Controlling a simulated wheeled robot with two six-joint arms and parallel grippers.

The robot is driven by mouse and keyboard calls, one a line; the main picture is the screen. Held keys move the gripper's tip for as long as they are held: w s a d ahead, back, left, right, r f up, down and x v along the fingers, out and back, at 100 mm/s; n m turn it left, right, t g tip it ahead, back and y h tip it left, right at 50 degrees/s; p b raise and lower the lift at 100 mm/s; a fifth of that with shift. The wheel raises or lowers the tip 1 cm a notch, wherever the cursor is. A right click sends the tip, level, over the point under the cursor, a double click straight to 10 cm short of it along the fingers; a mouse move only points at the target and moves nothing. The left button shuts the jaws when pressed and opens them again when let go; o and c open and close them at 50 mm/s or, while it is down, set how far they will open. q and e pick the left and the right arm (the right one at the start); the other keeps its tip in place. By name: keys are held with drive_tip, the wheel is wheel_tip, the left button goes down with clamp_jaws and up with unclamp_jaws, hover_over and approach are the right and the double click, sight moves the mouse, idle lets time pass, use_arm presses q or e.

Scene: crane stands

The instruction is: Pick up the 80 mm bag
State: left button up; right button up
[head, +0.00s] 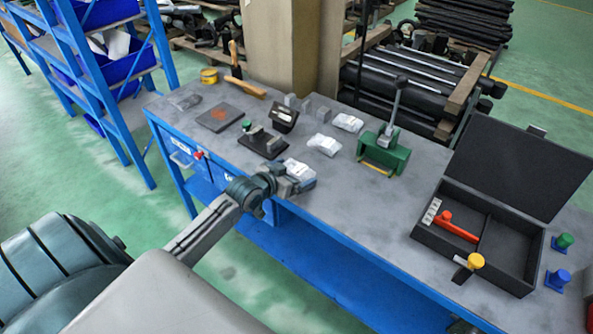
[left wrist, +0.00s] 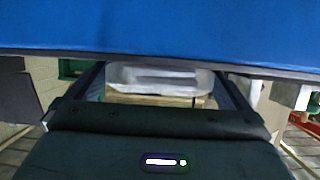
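A clear bag with pale contents (head: 300,171) lies near the front edge of the bench, at my left gripper (head: 287,184). In the left wrist view the bag (left wrist: 160,77) shows between the two spread fingers of my left gripper (left wrist: 160,88). The fingers stand at either side of it; I cannot tell whether they touch it. Two similar bags lie farther back, one in the middle (head: 323,145) and one behind it (head: 347,122). No size label is readable. A small dark part at the bottom edge may be my right gripper; its fingers cannot be made out.
A black stand (head: 262,142) and grey blocks sit behind the bag. A green device with a lever (head: 384,156) stands to the right, then an open black case (head: 480,225) and coloured knobs. A pillar (head: 283,50) rises behind the bench (head: 345,205).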

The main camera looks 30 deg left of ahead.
use_arm(q)
drive_tip(key=c, duration=0.9)
drive_tip(key=shift+o, duration=0.2)
drive_tip(key=shift+r, duration=0.1)
